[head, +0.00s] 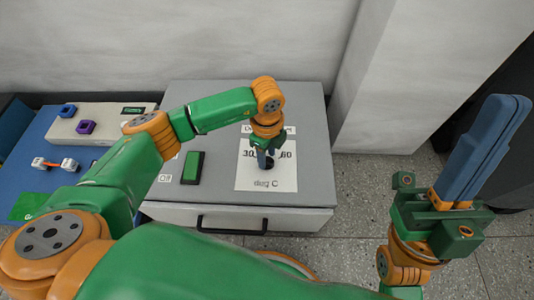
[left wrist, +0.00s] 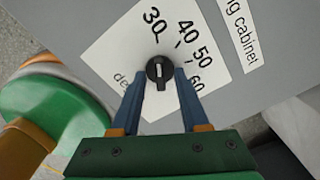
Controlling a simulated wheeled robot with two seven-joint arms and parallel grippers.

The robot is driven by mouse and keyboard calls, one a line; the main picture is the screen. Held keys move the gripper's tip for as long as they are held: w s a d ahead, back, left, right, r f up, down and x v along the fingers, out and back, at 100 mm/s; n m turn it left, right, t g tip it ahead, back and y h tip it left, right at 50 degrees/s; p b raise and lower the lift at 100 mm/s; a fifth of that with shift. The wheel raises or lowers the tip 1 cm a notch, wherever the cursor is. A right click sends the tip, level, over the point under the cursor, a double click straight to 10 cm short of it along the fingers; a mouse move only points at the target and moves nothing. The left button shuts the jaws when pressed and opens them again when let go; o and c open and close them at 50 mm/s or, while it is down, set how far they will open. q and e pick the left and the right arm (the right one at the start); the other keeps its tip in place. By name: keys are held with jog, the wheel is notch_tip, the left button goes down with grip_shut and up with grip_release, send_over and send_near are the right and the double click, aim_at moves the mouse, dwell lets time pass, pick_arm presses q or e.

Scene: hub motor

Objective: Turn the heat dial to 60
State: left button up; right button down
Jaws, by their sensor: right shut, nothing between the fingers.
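The heat dial (left wrist: 160,72) is a small black knob with a pale line, on a white scale card (left wrist: 105,60) marked 30, 40, 50 and 60. The pale line runs roughly up and down in the left wrist view; which end points is unclear. My left gripper (left wrist: 162,73) has one blue finger on each side of the dial; whether they touch it is unclear. In the head view, my left gripper (head: 265,160) reaches down to the card (head: 265,184) and largely hides the dial. My right gripper (head: 508,101) is shut and empty, raised at the right.
The dial is on the grey cabinet top (head: 310,140). A green switch (head: 193,167) sits left of the card, and a black drawer handle (head: 232,225) is on the front. A blue board (head: 40,145) with small parts lies left. A wall and pillar (head: 400,90) stand behind.

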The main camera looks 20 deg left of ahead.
pick_arm(q)
grip_shut()
